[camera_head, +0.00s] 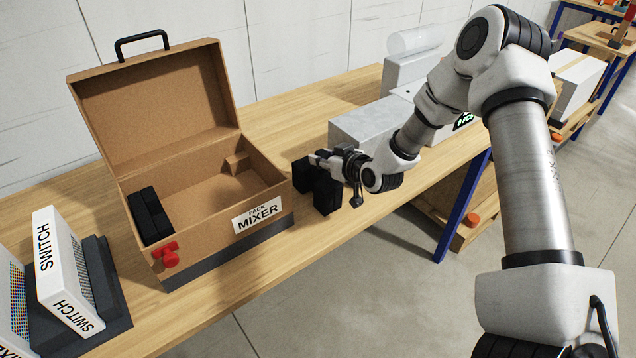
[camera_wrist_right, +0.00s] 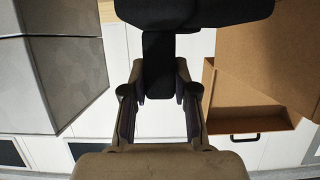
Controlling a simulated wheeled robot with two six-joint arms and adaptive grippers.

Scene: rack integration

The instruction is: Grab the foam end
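A black foam end (camera_head: 327,193) is at my right gripper (camera_head: 322,160), to the right of the open box and above the table. In the right wrist view the two fingers of my right gripper (camera_wrist_right: 158,100) stand on either side of a narrow middle part of the foam end (camera_wrist_right: 158,65), and its wider part spans the top of the picture. Another black foam end (camera_head: 150,215) sits inside the left side of the open cardboard box (camera_head: 265,240) marked "PACK MIXER". My left gripper is not in view.
A grey block-shaped case (camera_head: 365,125) stands behind my right gripper. The wooden table's (camera_head: 335,240) front edge is clear near the gripper.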

